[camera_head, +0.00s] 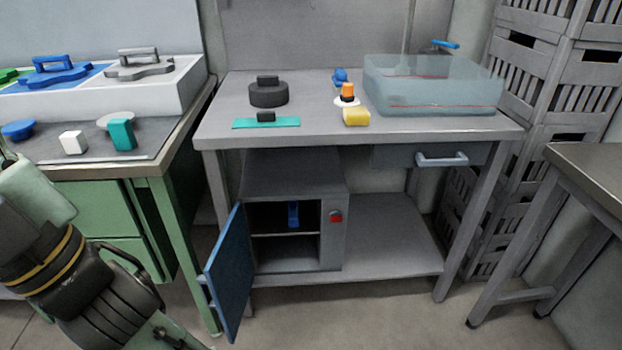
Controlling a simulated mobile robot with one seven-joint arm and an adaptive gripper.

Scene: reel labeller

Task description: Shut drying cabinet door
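The drying cabinet (333,256) is a grey box on the lower shelf of the middle bench. Its blue door (231,274) is hinged at the left and stands wide open, swung out toward me past the shelf's front edge. Inside, a blue object (293,213) stands on the inner shelf. A red button (336,216) sits on the cabinet's right front panel. My arm shows at the lower left, to the left of the door and apart from it in the picture. My gripper's fingers are not visible.
A drawer handle (441,160) sticks out at right. A green bench (90,210) stands close at left. Floor before the cabinet is clear.

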